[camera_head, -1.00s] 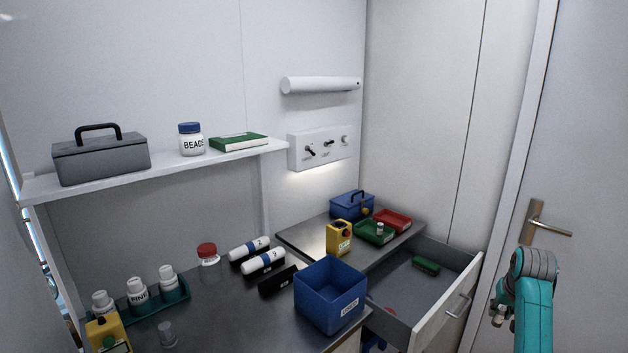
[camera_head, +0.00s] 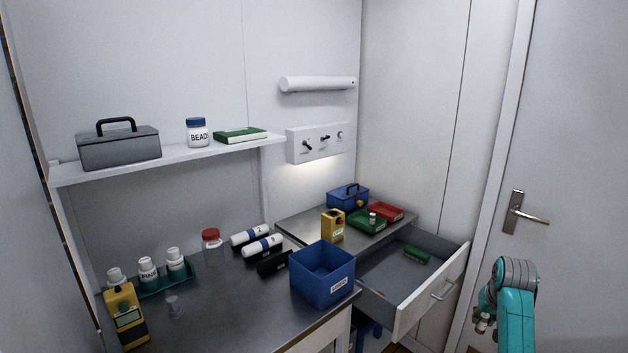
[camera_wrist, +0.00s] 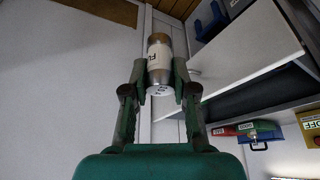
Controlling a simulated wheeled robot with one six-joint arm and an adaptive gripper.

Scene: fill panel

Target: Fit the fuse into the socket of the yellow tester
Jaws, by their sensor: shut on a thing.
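The fuse (camera_wrist: 160,60), a short cylinder with metal ends and a pale, partly readable label, is clamped between the fingers of my gripper (camera_wrist: 160,85) in the wrist view. In the head view my gripper (camera_head: 484,318) is at the lower right, in front of the door, with the pale fuse barely visible. Two yellow devices show: one with a dark round part on top (camera_head: 333,226) stands on the far counter, another (camera_head: 125,318) at the near left. I cannot tell which is the tester, and no socket is clear. My gripper is well apart from both.
An open drawer (camera_head: 440,295) with a green item inside lies between my gripper and the far counter. The door (camera_head: 560,180) is at right.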

